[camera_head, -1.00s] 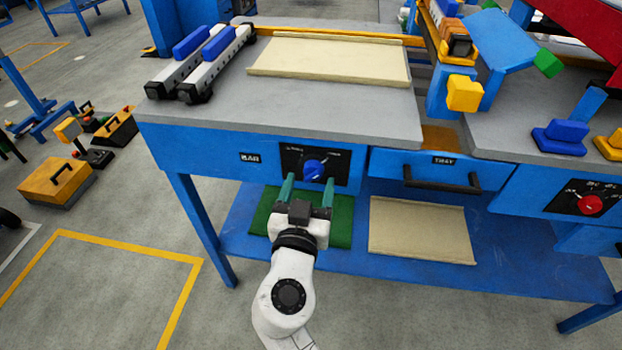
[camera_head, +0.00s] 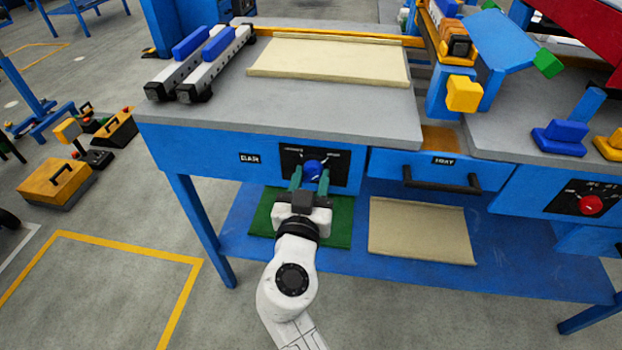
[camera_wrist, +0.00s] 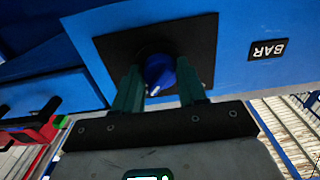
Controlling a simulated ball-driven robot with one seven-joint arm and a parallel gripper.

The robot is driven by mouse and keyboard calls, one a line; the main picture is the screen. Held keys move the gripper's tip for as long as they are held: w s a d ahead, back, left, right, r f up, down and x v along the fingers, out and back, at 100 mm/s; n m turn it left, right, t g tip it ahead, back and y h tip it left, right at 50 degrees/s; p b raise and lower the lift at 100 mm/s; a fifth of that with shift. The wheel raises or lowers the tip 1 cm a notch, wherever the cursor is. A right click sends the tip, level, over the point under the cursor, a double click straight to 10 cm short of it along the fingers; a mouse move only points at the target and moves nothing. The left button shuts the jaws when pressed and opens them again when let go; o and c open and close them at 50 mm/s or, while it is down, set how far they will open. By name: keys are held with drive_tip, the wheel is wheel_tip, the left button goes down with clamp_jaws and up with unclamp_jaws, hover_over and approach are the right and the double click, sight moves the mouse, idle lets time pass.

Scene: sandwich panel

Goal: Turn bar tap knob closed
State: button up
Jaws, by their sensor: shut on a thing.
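The blue bar tap knob (camera_head: 313,169) sits on a black plate (camera_head: 291,159) on the blue front of the bench, right of a small label. In the wrist view the knob (camera_wrist: 159,72) has a white mark at its lower end. The label beside the plate reads BAR (camera_wrist: 268,50). My gripper (camera_head: 309,180) reaches up to the knob from below, with its green fingers on either side of it. In the wrist view my gripper (camera_wrist: 160,86) is shut on the knob. The fingers hide part of the knob's sides and some of the plate.
A drawer handle (camera_head: 442,182) sticks out just right of the knob's panel. A red knob (camera_head: 590,204) is on another panel at the far right. The lower blue shelf (camera_head: 505,262) holds a green mat (camera_head: 341,228) and a beige board (camera_head: 420,230) beneath.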

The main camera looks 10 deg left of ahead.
drive_tip(key=shift+c, duration=1.1)
drive_tip(key=n, duration=0.4)
drive_tip(key=shift+n+b, duration=0.3)
drive_tip(key=shift+b, duration=0.1)
drive_tip(key=n, duration=0.4)
drive_tip(key=shift+d+n+p, duration=0.1)
drive_tip(key=shift+n+p, duration=0.2)
drive_tip(key=n+p, duration=0.1)
drive_tip(key=n, duration=0.3)
drive_tip(key=shift+r, duration=0.15)
drive_tip(key=shift+n+p, duration=1.1)
drive_tip(key=shift+n, duration=1.3)
